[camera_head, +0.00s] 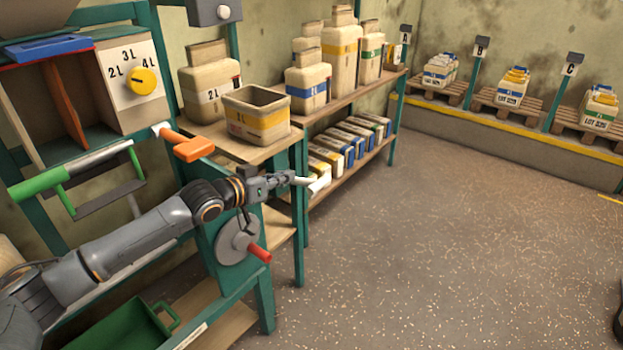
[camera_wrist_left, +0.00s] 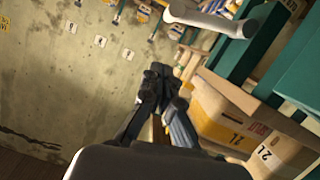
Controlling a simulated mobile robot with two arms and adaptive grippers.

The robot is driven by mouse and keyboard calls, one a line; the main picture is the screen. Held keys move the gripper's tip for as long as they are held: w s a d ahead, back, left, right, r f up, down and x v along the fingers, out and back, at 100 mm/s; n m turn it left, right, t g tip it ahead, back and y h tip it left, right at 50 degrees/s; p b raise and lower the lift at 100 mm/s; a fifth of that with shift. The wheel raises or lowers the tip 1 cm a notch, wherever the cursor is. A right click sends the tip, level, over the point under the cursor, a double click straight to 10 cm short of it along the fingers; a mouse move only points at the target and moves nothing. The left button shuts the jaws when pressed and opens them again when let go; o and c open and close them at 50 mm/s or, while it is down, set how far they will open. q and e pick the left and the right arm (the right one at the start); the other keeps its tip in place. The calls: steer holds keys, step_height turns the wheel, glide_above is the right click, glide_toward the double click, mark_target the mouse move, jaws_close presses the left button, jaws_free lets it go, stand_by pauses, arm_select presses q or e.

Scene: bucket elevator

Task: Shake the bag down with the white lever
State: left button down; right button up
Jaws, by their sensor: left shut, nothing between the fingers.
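The white lever (camera_head: 319,185) sticks out at the front of the bench, just past my left fingertips in the head view. A pale bar near the top of the left wrist view (camera_wrist_left: 212,18) looks like it. My left gripper (camera_head: 291,179) is shut and empty close to the lever; its shut fingers show in the wrist view (camera_wrist_left: 160,88). I cannot tell whether they touch the lever. An open-topped beige bag with a yellow band (camera_head: 257,117) stands upright on the bench top behind the gripper. My right gripper is out of view.
A red-handled crank disc (camera_head: 238,240) is below my left forearm. An orange handle (camera_head: 194,149) and green-ended bar (camera_head: 35,187) are left. Closed bags (camera_head: 209,82) stand behind. Shelves with packs (camera_head: 350,140) and pallets (camera_head: 511,98) lie beyond.

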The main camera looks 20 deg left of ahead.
mark_target(312, 185)
arm_select(q)
steer(key=shift+w+a+r, duration=0.2)
steer(key=shift+a+r, duration=0.15)
